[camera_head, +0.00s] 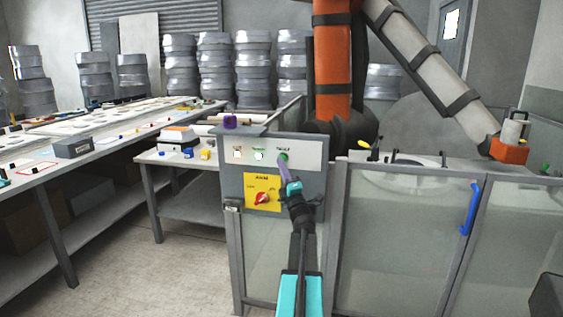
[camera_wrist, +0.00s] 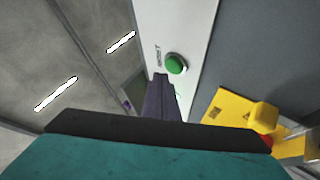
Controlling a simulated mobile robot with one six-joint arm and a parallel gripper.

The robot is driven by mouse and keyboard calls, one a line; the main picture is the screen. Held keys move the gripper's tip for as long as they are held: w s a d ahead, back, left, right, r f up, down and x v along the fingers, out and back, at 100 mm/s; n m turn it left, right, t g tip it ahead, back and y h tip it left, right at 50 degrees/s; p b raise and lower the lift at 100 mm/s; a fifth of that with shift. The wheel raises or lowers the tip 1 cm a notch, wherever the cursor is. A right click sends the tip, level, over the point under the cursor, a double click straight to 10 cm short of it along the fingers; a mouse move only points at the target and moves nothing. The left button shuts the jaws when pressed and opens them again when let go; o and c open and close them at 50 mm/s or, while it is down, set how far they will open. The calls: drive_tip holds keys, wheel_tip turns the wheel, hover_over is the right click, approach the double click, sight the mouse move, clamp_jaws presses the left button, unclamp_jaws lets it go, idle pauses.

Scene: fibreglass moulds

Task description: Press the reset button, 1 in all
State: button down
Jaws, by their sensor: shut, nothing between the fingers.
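A grey control box (camera_head: 235,180) carries a pale panel strip with a row of buttons. The rightmost button, green (camera_head: 283,156), has a small label above it that is too small to read here. In the wrist view the green button (camera_wrist: 176,64) stands out from the pale strip, with blurred lettering beside it. My gripper (camera_head: 284,163) is shut and empty, its purple fingers pointing at the panel just below this button. In the wrist view my fingertips (camera_wrist: 160,80) are just beside the button; I cannot tell whether they touch.
Two more buttons, one whitish (camera_head: 237,154) and one pale green (camera_head: 259,155), sit left on the strip. Below is a yellow plate (camera_head: 256,183) with a red rotary switch (camera_head: 262,198). Clear fence panels (camera_head: 395,240) and a large orange-and-grey robot arm (camera_head: 332,60) stand behind and right.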

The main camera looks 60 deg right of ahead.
drive_tip(key=shift+s+a+b, duration=0.25)
drive_tip(key=shift+a+b, duration=0.05)
drive_tip(key=shift+a, duration=0.5)
drive_tip(key=shift+s+a+b, duration=0.25)
drive_tip(key=shift+a+b, duration=0.1)
drive_tip(key=shift+a, duration=0.4)
drive_tip(key=shift+s+a+b, duration=0.25)
drive_tip(key=shift+a+b, duration=0.05)
drive_tip(key=shift+a, duration=0.5)
drive_tip(key=shift+w, duration=0.1)
